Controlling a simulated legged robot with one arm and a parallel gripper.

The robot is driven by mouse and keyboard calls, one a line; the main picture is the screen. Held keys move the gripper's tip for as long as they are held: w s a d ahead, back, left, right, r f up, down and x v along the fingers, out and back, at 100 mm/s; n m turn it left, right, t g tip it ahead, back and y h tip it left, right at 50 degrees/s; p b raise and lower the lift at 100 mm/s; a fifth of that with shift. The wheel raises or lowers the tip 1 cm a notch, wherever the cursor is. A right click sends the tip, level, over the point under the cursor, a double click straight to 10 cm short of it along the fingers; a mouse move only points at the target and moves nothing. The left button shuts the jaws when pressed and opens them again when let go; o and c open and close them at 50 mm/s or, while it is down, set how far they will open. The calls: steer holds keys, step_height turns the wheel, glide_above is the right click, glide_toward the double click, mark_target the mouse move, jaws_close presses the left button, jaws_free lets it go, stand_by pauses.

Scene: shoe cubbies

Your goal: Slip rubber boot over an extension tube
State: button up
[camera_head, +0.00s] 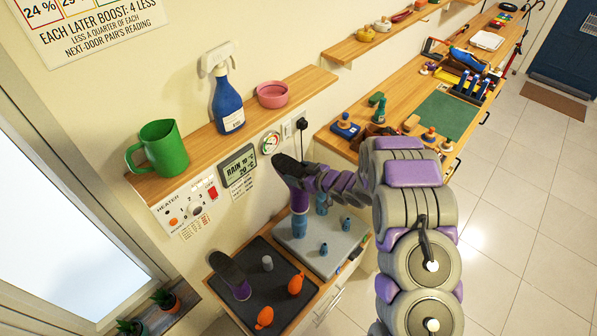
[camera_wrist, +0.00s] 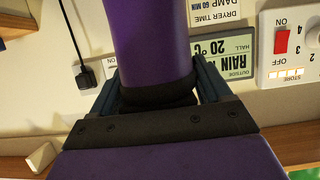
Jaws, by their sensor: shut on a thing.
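A rubber boot with a dark sole and purple shaft (camera_head: 299,201) hangs sole-up from my gripper (camera_head: 305,184). The jaws are shut on the shaft. The purple shaft (camera_wrist: 152,45) also fills the middle of the wrist view, between the two fingers (camera_wrist: 157,88). In the head view, its lower end meets the top of an upright blue tube (camera_head: 299,227) on a grey tray (camera_head: 290,244). I cannot tell whether the shaft is around the tube or just above it. A similar boot (camera_head: 230,272) stands sole-up on a black tray (camera_head: 262,291) at the left.
Several smaller blue pieces (camera_head: 345,224) stand on the grey tray. Orange pieces (camera_head: 296,284) and a grey cylinder (camera_head: 267,263) are on the black tray. The wall behind holds a display (camera_head: 238,164), a gauge (camera_head: 270,143) and a shelf (camera_head: 235,124). A workbench (camera_head: 400,121) lies right.

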steer(key=shift+f+b, duration=1)
steer(key=shift+f, duration=3.25)
steer(key=o, duration=1.2)
steer(key=shift+d, duration=0.1)
steer(key=p+v, duration=0.1)
steer(key=v, duration=1.6)
steer(key=shift+s+f, duration=0.1)
steer(key=shift+d, duration=0.1)
